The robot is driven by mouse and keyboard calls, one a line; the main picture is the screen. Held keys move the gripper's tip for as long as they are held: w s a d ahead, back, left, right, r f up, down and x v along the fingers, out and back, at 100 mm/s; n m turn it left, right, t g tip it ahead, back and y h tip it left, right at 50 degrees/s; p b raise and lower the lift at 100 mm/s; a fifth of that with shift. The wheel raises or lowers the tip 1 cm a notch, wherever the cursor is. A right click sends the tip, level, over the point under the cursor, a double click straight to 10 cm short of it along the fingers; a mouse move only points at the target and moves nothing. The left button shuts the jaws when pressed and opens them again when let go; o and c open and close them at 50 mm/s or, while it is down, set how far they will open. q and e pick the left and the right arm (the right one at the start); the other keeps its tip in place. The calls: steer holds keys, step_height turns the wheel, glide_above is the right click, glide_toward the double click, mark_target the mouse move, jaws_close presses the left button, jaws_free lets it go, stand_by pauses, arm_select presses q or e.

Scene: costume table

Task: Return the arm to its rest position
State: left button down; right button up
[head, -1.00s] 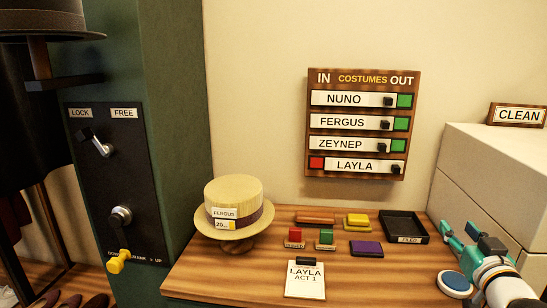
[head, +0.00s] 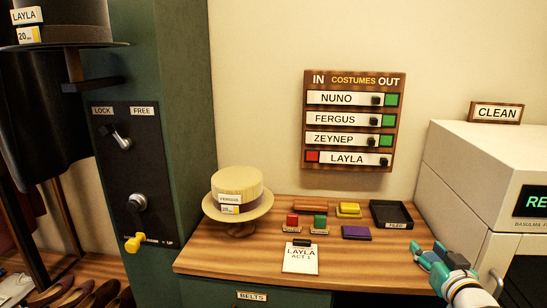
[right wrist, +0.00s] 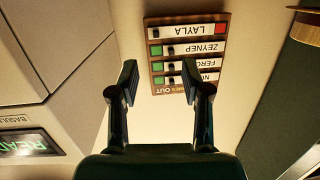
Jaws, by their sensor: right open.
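My right gripper (head: 432,256) is at the lower right of the head view, in front of the white machine and by the right end of the wooden table (head: 200,262). In the right wrist view its two fingers (right wrist: 166,84) are spread apart with nothing between them. Beyond them the costumes board (right wrist: 215,55) shows on the wall, turned upside down in that view. The board also shows in the head view (head: 396,125), with sliders for Nuno, Fergus, Zeynep and Layla. Layla's row shows red at its left; the other rows show green at their right. My left gripper is not in view.
A straw hat (head: 238,185) stands on the table's left part. A Layla card (head: 300,260), stamps, a purple pad (head: 356,232) and a black tray (head: 391,215) lie nearby. A white machine (head: 470,165) bounds the right. A green cabinet with levers (head: 135,160) stands left.

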steer(key=s+a+f+g+y+p, duration=0.1)
steer(key=s+a+f+g+p, duration=0.15)
steer(key=a+f, duration=0.4)
steer(key=s+a+f+g+y+p, duration=0.1)
steer(key=s+a+f+g+y, duration=0.2)
steer(key=f, duration=0.7)
steer(key=s+a+f+g+p, duration=0.1)
steer(key=s+a+f+g, duration=0.15)
steer(key=a+f, duration=0.5)
steer(key=s+a+f+g, duration=0.2)
steer(key=s+f, duration=0.2)
steer(key=s, duration=0.3)
steer(key=s+a+f+g+p, duration=0.1)
steer(key=s+a+f+g, duration=0.1)
steer(key=s, duration=0.5)
steer(key=s+a+f+g+y, duration=0.1)
steer(key=s+a+f+g, duration=0.1)
steer(key=s+f+g, duration=0.2)
steer(key=s+f, duration=0.2)
steer(key=s, duration=0.2)
steer(key=shift+a+m+p, duration=0.35)
steer(key=shift+m+p, duration=0.05)
